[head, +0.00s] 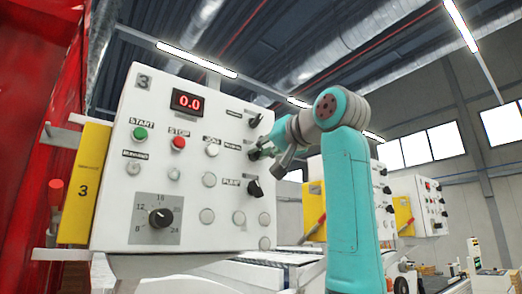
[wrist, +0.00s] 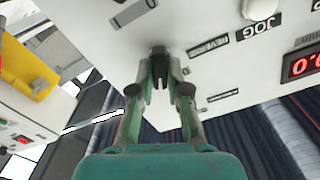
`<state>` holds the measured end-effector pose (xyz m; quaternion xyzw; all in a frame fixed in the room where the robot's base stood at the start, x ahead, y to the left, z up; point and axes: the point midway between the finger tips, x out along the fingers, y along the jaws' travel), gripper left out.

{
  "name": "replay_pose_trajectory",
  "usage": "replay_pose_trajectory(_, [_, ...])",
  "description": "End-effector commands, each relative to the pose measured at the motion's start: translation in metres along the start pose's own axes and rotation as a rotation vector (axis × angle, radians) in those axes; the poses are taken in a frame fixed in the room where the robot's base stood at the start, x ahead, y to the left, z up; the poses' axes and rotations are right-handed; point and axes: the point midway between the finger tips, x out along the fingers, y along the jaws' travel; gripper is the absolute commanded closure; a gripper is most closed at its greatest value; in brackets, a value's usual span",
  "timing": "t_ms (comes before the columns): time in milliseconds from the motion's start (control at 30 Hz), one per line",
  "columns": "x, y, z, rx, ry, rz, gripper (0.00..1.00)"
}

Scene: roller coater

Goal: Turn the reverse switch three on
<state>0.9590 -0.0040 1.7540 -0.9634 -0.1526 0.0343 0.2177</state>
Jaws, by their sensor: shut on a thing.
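The white control panel (head: 120,200) marked 3 stands at the left in the head view. Its black reverse switch (head: 254,154) is on the right side, level with the label beside the JOG button. My gripper (head: 262,150) is at this switch and partly hides it. In the wrist view, my gripper (wrist: 160,75) has its two fingers on either side of the black reverse switch (wrist: 158,50), shut on it. The label beginning "REVE" (wrist: 208,47) is just beside it. The switch's exact turn is hard to tell.
Another black switch (head: 255,120) is just above and the pump switch (head: 255,187) just below. A white JOG button (head: 212,150) is to the left. The red display (head: 187,101) reads 0.0. More panels (head: 419,205) stand behind my arm at the right.

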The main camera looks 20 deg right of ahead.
Motion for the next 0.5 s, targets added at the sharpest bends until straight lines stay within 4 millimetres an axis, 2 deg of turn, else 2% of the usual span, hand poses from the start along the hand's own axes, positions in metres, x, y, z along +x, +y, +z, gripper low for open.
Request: replay_pose_trajectory(500, [0.0003,0.0011,0.0007,0.097,-0.002,0.001,1.00])
